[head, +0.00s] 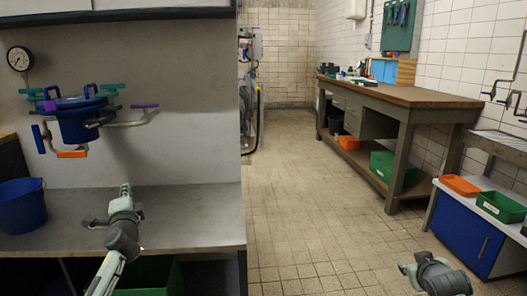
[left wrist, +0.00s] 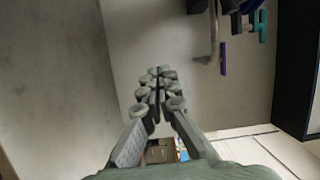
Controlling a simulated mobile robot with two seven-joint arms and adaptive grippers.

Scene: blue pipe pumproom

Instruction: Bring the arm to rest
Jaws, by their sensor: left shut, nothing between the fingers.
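My left gripper (head: 125,190) is raised over the grey counter on the left in the head view, in front of the wall panel. In the left wrist view its two fingers (left wrist: 157,85) meet at the tips, with nothing between them.
A grey counter (head: 190,205) lies below the left gripper, with a blue bucket (head: 22,205) at its left end. A blue pipe fitting with coloured handles (head: 78,122) is mounted above. A workbench (head: 400,95) stands right; tiled floor (head: 300,190) between is clear.

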